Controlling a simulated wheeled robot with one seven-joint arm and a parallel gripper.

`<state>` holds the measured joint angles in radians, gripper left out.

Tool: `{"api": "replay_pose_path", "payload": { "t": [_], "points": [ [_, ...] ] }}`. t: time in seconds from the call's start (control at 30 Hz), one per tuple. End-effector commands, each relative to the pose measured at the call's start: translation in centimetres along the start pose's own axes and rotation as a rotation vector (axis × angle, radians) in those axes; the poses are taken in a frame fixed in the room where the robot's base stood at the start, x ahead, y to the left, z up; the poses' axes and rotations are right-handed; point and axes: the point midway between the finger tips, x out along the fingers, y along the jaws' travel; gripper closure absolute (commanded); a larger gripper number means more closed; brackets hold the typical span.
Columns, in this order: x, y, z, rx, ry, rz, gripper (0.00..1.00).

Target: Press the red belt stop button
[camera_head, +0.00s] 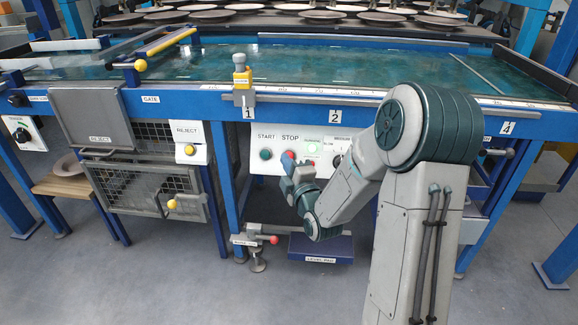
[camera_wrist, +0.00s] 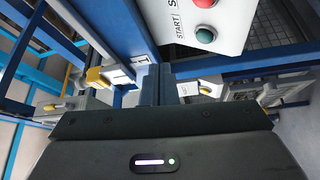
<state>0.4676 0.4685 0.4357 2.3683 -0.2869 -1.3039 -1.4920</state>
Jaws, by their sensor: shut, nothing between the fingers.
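The red STOP button (camera_head: 290,154) is on the white control panel (camera_head: 255,170) under the belt table's front edge, right of the green START button (camera_head: 265,154). In the head view my gripper (camera_head: 287,163) overlaps it and hides part of it; whether they touch cannot be told there. In the wrist view the red button (camera_wrist: 205,2) is cut by the top edge, with the green button (camera_wrist: 205,36) below it. There my gripper (camera_wrist: 162,72) is shut and empty, its fingertips left of and below the buttons, not on the red one.
A yellow REJECT button (camera_head: 190,150) and mesh cage (camera_head: 150,187) are left. A blue pedal (camera_head: 320,247) lies below.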

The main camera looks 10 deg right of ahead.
Motion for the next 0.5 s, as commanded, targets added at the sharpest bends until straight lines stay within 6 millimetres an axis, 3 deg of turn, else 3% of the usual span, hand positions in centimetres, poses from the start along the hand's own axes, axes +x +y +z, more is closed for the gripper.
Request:
{"api": "replay_pose_path", "payload": {
  "t": [0.5],
  "points": [
    [0.7, -0.45, 0.57, 0.0, -0.002, 0.003, 1.0]
  ]
}}
